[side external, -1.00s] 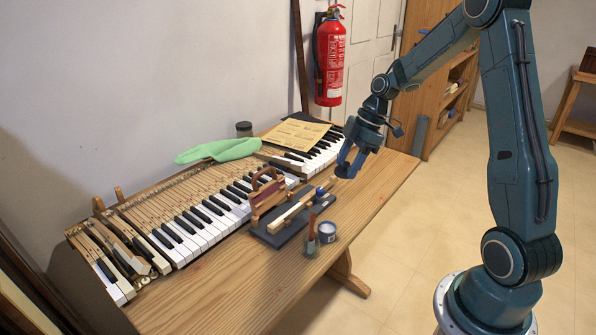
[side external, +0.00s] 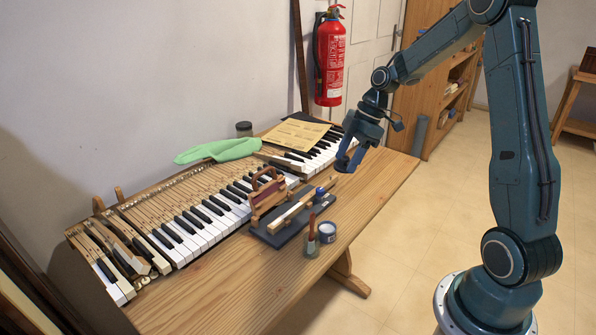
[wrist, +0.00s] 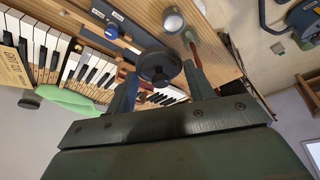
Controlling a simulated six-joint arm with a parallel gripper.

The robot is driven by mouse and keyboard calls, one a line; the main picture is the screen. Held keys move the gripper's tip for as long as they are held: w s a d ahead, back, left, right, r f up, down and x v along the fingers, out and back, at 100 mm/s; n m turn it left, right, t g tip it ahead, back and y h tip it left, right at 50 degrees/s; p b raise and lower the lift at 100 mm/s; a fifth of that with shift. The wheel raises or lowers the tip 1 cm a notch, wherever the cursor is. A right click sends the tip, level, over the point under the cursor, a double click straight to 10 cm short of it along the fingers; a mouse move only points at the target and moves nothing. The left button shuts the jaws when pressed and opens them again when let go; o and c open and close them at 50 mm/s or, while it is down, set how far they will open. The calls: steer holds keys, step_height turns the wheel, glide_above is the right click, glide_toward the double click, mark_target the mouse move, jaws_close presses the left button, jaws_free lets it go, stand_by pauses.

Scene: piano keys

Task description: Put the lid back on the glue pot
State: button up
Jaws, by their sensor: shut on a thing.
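My gripper (side external: 347,160) is shut on a dark round lid (wrist: 158,64) with a small knob, held between the fingertips in the wrist view. In the side view the lid (side external: 344,166) is a small dark shape at the fingertips, above the table. The glue pot (side external: 326,231) is a small blue-grey pot with a pale open top, standing near the table's front edge. It also shows in the wrist view (wrist: 172,20), beyond the lid. The lid is well apart from the pot, up and to its right in the side view.
A jar with a red-handled brush (side external: 312,241) stands close beside the pot. A dark board (side external: 292,222) with tools lies just behind. Piano keys (side external: 195,228), a green cloth (side external: 218,150) and a dark jar (side external: 244,129) are farther back. The table's right end (side external: 385,180) is clear.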

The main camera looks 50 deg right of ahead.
steer(key=a+f, duration=0.6)
steer(key=f, duration=0.2)
steer(key=shift+a+f, duration=0.25)
steer(key=shift+a, duration=0.05)
steer(key=shift+f, duration=0.2)
steer(key=shift+f, duration=2.95)
steer(key=shift+f, duration=0.2)
steer(key=o, duration=1.5)
steer(key=shift+r, duration=0.1)
